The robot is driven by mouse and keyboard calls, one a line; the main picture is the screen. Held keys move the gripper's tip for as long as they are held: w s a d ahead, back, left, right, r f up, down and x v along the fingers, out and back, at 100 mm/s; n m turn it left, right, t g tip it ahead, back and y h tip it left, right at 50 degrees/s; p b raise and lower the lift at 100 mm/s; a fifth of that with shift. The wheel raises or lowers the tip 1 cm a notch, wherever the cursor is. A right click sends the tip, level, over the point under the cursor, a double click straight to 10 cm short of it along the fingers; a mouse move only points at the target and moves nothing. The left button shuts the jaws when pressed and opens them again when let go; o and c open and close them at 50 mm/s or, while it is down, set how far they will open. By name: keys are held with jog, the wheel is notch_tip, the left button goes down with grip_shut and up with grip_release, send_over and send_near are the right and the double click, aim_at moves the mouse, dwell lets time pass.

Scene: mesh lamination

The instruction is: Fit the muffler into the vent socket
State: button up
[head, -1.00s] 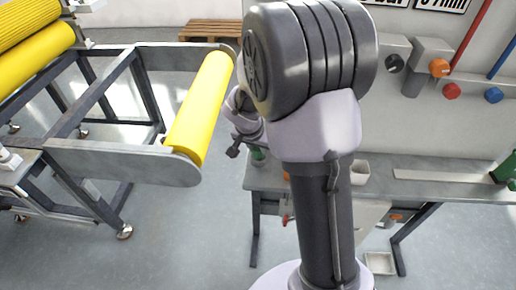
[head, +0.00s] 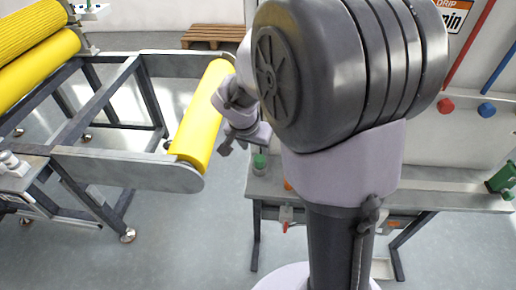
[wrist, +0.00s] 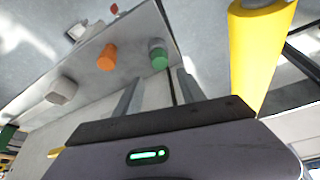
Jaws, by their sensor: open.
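A short green and grey cylindrical part (wrist: 159,60) stands on the grey workbench; it also shows in the head view (head: 260,164). An orange cylindrical part (wrist: 107,56) stands beside it and shows partly in the head view (head: 288,184). I cannot tell for sure which is the muffler, or where the vent socket is. My gripper (wrist: 158,84) is open and empty in the wrist view. The green part appears just beyond its fingertips, between their lines, not held. In the head view my gripper (head: 228,146) is over the bench's left end, beside the yellow roller.
The yellow roller (head: 203,118) in its grey frame (head: 130,168) is close to the left of my gripper. A pale box-like part (wrist: 62,89) sits farther along the bench (head: 440,180). A green object (head: 502,178) is at its right end. Red and blue knobs are on the wall.

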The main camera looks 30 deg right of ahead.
jog(key=s+a+r+n+t+y, duration=0.1)
jog(key=s+a+r+n+y, duration=0.1)
jog(key=s+a+r, duration=0.4)
jog(key=s+a+r+n+t+y, duration=0.1)
jog(key=s+a+r+n+y, duration=0.2)
jog(key=s+a+r, duration=0.4)
jog(key=s+a, duration=0.2)
jog(key=s, duration=0.5)
jog(key=shift+s+r+t, duration=0.2)
jog(key=shift+s+t, duration=0.1)
jog(key=shift+t, duration=0.1)
